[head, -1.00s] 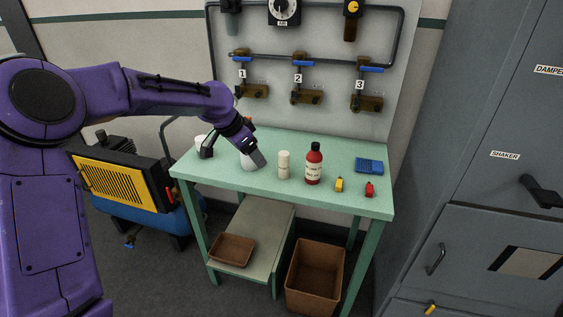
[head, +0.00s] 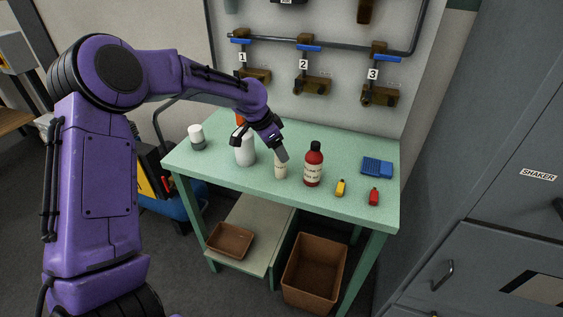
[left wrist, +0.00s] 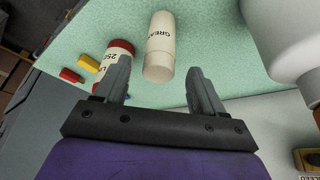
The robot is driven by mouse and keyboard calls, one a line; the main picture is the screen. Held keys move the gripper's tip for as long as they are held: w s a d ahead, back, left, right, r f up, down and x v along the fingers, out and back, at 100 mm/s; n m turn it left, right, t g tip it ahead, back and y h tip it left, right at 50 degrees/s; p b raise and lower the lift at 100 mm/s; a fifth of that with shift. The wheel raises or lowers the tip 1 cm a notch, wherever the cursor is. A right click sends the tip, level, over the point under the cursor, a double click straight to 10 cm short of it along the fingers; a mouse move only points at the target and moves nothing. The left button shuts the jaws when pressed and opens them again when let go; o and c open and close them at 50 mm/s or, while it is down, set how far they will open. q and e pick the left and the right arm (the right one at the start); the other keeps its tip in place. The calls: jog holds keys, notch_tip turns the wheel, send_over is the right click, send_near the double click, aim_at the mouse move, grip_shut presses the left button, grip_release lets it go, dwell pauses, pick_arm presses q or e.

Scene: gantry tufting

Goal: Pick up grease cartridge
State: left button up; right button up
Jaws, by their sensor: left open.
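The grease cartridge (head: 280,171) is a cream-white cylinder standing on the green table (head: 215,177). In the left wrist view the cartridge (left wrist: 160,48) shows part of a "GREA" label. My left gripper (head: 262,145) is above the table, beside the cartridge, with one finger overlapping its top in the head view. In the left wrist view the left gripper (left wrist: 160,66) is open, and the cartridge shows in the gap, just beyond the fingertips. Nothing is held. My right gripper is not in view.
A red bottle (head: 314,166) stands close right of the cartridge; a white bottle (head: 244,155) with an orange top is close left. A white-grey jar (head: 196,138), yellow item (head: 340,188), red item (head: 374,197) and blue item (head: 377,167) also sit on the table. Pipes with valves line the back.

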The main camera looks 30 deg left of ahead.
aim_at(281, 164)
pick_arm(q)
jog(key=x, duration=0.4)
jog(key=shift+w+d+f+p, duration=0.1)
jog(key=shift+w+d+p, duration=0.15)
jog(key=shift+p, duration=0.15)
jog(key=shift+s, duration=0.1)
jog(key=shift+c, duration=1)
jog(key=c, duration=0.9)
